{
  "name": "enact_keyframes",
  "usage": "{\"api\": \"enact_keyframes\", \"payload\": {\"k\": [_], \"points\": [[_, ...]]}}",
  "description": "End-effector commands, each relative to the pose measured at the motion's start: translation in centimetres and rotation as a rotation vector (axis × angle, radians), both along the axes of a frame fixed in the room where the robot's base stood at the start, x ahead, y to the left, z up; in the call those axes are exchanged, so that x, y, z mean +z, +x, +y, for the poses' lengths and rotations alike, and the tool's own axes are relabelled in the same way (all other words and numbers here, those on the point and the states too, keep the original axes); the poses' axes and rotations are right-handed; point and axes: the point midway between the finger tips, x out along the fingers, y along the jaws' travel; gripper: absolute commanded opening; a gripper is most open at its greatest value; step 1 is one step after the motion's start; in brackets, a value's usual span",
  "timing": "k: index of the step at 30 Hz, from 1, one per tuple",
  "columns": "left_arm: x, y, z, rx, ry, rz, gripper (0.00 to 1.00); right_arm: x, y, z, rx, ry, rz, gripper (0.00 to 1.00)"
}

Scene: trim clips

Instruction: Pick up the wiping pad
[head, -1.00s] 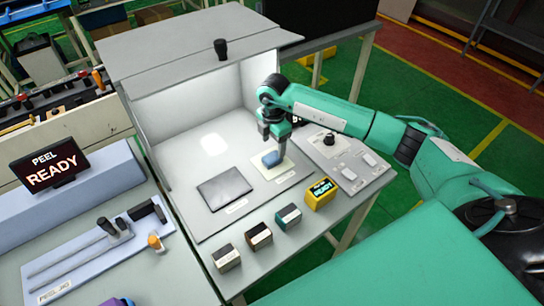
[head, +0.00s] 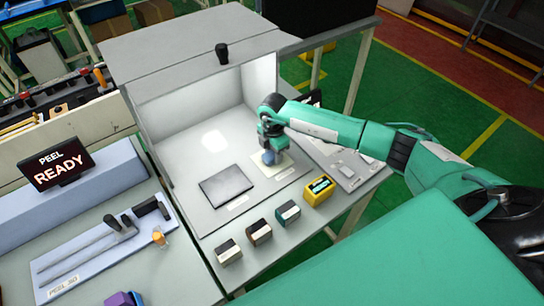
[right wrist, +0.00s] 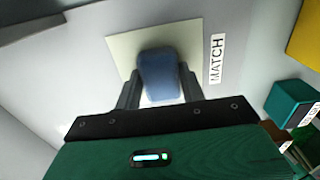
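The wiping pad, a small blue rounded block (right wrist: 160,76), sits on a cream square (right wrist: 118,45) beside a MATCH label. In the head view the pad (head: 270,158) is partly hidden under my right gripper (head: 270,146), which points down over it. In the right wrist view my right gripper (right wrist: 160,88) has one dark finger on each side of the pad, with no clear gap. Whether the fingers press on it cannot be told. The pad shows no clear lift off the square. My left gripper is not in view.
The lit booth's walls (head: 190,112) rise behind and left. A control plate (head: 350,170) lies to the right.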

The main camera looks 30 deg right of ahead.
Motion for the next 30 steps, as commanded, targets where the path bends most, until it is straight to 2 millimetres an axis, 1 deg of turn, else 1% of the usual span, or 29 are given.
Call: {"api": "enact_keyframes", "payload": {"k": [1, 2, 3, 10, 13, 17, 24, 27, 30], "points": [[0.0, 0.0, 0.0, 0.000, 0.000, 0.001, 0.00, 0.0, 0.0, 0.0, 0.000, 0.000, 0.000, 0.27], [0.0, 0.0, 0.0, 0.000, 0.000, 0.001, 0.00, 0.0, 0.0, 0.0, 0.000, 0.000, 0.000, 0.21], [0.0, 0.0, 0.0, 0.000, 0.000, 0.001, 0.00, 0.0, 0.0, 0.0, 0.000, 0.000, 0.000, 0.19], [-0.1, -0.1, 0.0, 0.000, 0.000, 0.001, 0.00, 0.1, 0.0, 0.0, 0.000, 0.000, 0.000, 0.18], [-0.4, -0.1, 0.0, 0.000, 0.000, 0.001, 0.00, 0.8, 0.1, 0.0, 0.000, 0.000, -0.003, 0.18], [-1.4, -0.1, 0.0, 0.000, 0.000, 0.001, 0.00, 2.8, 0.1, 0.0, 0.002, 0.001, -0.004, 0.18], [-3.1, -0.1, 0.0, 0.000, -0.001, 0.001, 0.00, 7.6, 0.1, 0.0, 0.001, 0.001, -0.004, 0.18], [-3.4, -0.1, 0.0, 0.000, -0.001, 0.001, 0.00, 9.0, 0.1, 0.0, 0.000, 0.000, -0.003, 0.18], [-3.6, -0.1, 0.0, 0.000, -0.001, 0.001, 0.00, 9.7, 0.0, 0.0, 0.000, 0.000, -0.001, 0.18]]}}
